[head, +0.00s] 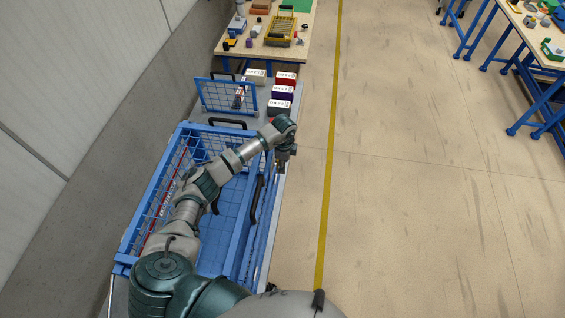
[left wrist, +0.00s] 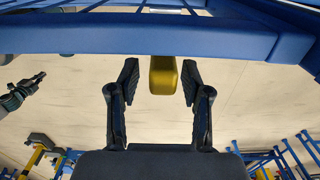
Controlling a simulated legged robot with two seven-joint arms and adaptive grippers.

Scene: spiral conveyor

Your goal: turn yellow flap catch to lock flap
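The yellow flap catch (left wrist: 163,75) shows in the left wrist view as a short yellow block below a blue frame bar (left wrist: 150,38). My left gripper (left wrist: 160,80) has its two dark fingers apart, one on each side of the catch, with a visible gap on both sides. In the head view my left gripper (head: 282,160) points down at the right side of the blue mesh crate (head: 238,262). The catch cannot be made out there. A dark teal arm end, apparently my right gripper (left wrist: 32,84), shows small at the left of the left wrist view.
A blue mesh panel (head: 226,97) stands beyond the crate. Several small boxes, including a red-topped one (head: 286,79), stand beside it. A table (head: 240,48) with a yellow basket (head: 280,30) is farther back. The floor (head: 420,200) right of the crate is clear.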

